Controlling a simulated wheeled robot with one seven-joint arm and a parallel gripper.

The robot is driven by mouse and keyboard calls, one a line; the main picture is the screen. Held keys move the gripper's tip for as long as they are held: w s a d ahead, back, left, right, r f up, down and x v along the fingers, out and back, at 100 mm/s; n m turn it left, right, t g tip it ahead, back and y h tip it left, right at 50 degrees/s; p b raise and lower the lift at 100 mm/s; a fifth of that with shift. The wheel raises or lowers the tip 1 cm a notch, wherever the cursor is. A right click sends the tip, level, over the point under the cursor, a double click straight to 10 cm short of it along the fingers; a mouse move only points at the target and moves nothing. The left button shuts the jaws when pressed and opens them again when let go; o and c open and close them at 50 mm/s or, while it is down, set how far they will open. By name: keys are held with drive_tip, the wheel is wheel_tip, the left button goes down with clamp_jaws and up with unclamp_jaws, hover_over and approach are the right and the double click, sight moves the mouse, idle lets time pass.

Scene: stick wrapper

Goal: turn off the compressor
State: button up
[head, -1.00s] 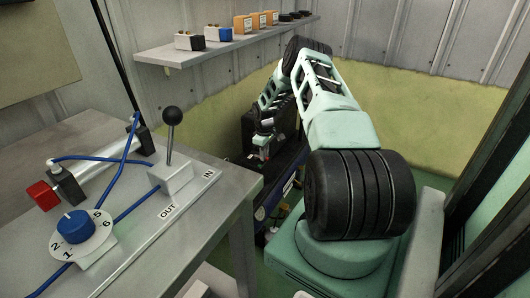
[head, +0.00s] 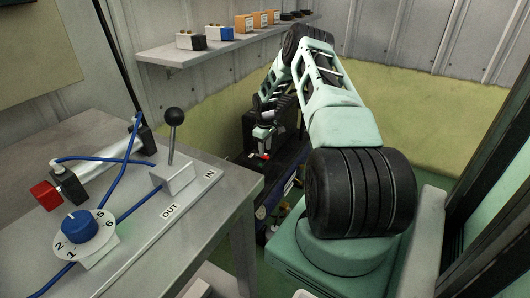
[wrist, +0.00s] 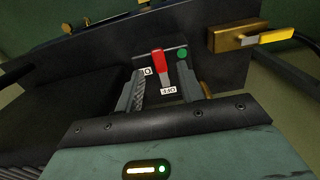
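The compressor (head: 273,196) is a dark machine low behind the bench, partly hidden by my arm. In the wrist view, its dark panel (wrist: 105,58) carries a red switch lever (wrist: 158,62) with small white labels around it. One label (wrist: 168,90) seems to read OFF, seen upside down. A green round light or button (wrist: 182,53) is beside the lever. My gripper (wrist: 161,75) is open, with a finger on each side of the lever and gaps showing. In the head view my gripper (head: 263,133) is over the compressor, just above the red lever (head: 266,156).
A brass valve with a yellow handle (wrist: 265,37) is right of the switch in the wrist view. The grey bench (head: 238,180) holds a black-knobbed lever, a blue dial and blue hoses. A wall shelf (head: 190,50) holds small blocks.

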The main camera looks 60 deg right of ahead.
wheel_tip(320, 180, up, 14)
drive_tip(key=p, duration=0.1)
drive_tip(key=shift+r, duration=0.15)
drive_tip(key=shift+p, duration=0.3)
